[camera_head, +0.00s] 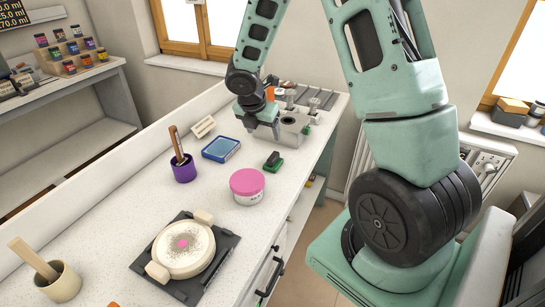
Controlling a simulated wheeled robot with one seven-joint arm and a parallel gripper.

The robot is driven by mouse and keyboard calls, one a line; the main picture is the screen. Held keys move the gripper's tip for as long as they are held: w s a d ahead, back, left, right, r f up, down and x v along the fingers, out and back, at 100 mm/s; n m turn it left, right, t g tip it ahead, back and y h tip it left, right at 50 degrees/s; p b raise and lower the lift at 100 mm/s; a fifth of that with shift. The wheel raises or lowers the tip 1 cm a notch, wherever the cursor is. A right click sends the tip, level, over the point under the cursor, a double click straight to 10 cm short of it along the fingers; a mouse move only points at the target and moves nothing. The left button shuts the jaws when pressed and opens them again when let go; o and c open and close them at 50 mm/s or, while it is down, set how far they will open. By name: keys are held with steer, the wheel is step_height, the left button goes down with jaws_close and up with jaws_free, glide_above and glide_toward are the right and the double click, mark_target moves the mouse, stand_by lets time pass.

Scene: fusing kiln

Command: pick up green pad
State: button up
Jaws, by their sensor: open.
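A small green pad (273,163) with a dark top lies on the white worktop, right of the blue tray and behind the pink-lidded jar. My gripper (264,132) is open, farther back along the worktop than this pad. It points down beside a grey metal block (291,130) with round holes. Another small green piece (307,130) shows at the right side of this block, partly hidden. I cannot tell whether my fingers touch the block. No object shows between them.
A pink-lidded jar (247,187), a blue tray (220,149), a purple cup (184,170) with wooden tools and a round cream mould (181,249) on a dark plate stand on the worktop. A beige cup (60,283) stands front left. Several upright rods stand at the far end.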

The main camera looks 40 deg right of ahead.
mark_target(273, 156)
steer(key=b+x, duration=0.1)
steer(key=x, duration=1)
steer(key=shift+a, duration=0.1)
steer(key=shift+x, duration=2.85)
steer(key=shift+s, duration=0.1)
steer(key=c, duration=1.1)
